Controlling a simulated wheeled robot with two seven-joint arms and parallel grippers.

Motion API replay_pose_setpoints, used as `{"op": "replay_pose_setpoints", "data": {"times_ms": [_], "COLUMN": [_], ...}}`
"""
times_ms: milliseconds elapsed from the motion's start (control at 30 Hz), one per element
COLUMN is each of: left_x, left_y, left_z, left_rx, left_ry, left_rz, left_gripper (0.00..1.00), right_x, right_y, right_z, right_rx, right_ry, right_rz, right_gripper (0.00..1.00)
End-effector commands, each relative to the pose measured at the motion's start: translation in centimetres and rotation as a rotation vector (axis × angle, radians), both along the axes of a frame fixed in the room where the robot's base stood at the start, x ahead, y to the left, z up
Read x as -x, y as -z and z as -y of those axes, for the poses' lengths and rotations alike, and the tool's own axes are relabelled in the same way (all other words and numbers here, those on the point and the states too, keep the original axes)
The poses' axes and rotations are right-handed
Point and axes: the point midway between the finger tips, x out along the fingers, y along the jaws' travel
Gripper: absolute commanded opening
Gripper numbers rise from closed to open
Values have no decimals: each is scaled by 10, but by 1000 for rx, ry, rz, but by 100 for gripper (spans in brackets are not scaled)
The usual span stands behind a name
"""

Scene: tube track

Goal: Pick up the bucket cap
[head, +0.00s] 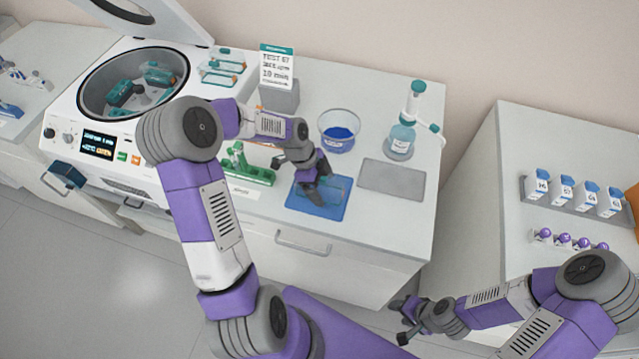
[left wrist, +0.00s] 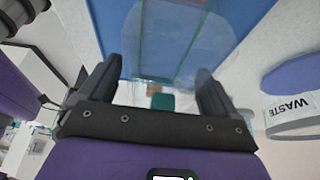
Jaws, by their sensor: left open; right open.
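A clear bucket cap (left wrist: 165,45) with a small teal part (left wrist: 162,101) lies over the blue mat (head: 318,208). In the left wrist view it is between and just beyond the fingers of my left gripper (left wrist: 158,88). My left gripper (head: 318,188) is open, low over the mat in the head view, and hides much of the cap there. I cannot tell whether the fingers touch the cap. My right gripper (head: 404,322) is open and empty, over the floor in front of the bench.
An open centrifuge (head: 63,115) with teal buckets stands left. A green rack (head: 255,174) is left of the mat. A waste beaker (head: 339,142) with blue contents, a wash bottle (head: 401,139) and a bare grey pad (head: 391,179) are behind and right. A sign (head: 277,66) stands behind.

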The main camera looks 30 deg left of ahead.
Motion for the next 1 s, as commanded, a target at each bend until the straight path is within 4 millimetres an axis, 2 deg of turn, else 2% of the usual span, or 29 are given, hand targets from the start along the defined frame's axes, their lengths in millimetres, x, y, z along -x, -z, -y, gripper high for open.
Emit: {"op": "replay_pose_setpoints", "data": {"times_ms": [67,100,467,667,767,1000], "left_x": [0,0,0,0,-1,-1], "left_y": [0,0,-1,-2,-10,-57], "left_z": [0,0,0,0,-1,0], "left_rx": [0,0,0,0,-1,-2], "left_ry": [0,0,0,0,-1,-1], "left_rz": [0,0,0,1,3,5], "left_gripper": [92,88,33,32,32,32], "right_x": [0,0,0,0,0,0], "right_y": [0,0,0,0,-1,-7], "right_z": [0,0,0,0,0,0], "right_rx": [0,0,0,0,0,0], "right_ry": [0,0,0,0,0,0], "right_rz": [0,0,0,0,0,0], "right_gripper": [50,50,50,50,50,50]}}
